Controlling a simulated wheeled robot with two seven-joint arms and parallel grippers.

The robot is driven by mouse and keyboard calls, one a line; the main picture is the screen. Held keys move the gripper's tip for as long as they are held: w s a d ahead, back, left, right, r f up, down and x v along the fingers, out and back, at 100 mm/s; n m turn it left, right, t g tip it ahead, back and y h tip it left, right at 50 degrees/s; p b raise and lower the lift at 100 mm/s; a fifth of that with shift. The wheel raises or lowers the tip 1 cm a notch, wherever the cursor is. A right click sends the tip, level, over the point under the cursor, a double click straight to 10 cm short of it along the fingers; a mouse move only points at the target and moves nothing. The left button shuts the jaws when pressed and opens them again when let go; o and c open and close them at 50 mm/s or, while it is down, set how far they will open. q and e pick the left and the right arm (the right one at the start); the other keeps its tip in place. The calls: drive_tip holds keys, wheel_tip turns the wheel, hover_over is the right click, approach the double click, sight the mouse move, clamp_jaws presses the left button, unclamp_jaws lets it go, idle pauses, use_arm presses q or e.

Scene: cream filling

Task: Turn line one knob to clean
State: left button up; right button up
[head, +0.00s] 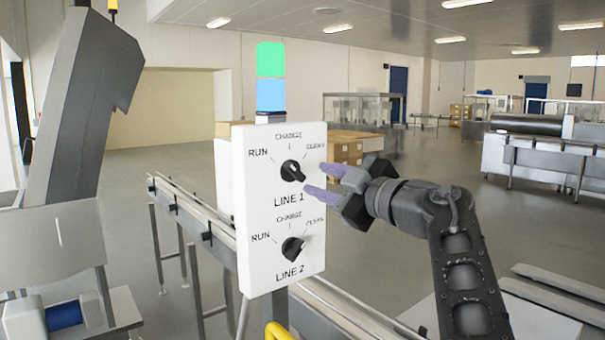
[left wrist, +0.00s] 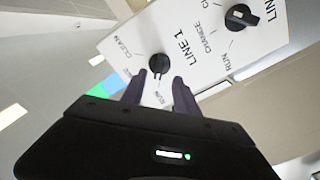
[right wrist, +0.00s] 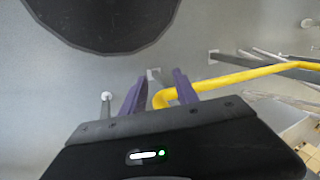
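The white control panel (head: 265,222) stands upright in the head view. It carries the black Line 1 knob (head: 293,170) above the black Line 2 knob (head: 293,248). RUN, CHANGE and CLEAN are printed around each. The Line 1 bar slants from upper left to lower right; I cannot tell which label it marks. My left gripper (head: 325,181) is open just right of that knob. In the left wrist view, the Line 1 knob (left wrist: 159,66) lies ahead, between the fingertips, apparently ungripped. My right gripper (right wrist: 159,80) is open and empty, outside the head view.
A yellow rail (right wrist: 235,78) passes just beyond my right fingers; its end shows in the head view (head: 277,332). A conveyor (head: 205,215) runs behind the panel. Cardboard boxes (head: 345,150) stand behind. A grey machine (head: 80,110) is at the left. Open floor lies beyond.

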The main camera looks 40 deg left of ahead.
sight(298, 173)
use_arm(q)
drive_tip(key=p+x, duration=0.1)
drive_tip(key=x, duration=0.4)
drive_tip(key=shift+a+r+p, duration=0.15)
drive_tip(key=shift+p, duration=0.2)
drive_tip(key=shift+w+a, duration=0.25)
drive_tip(key=shift+a, duration=0.3)
clamp_jaws()
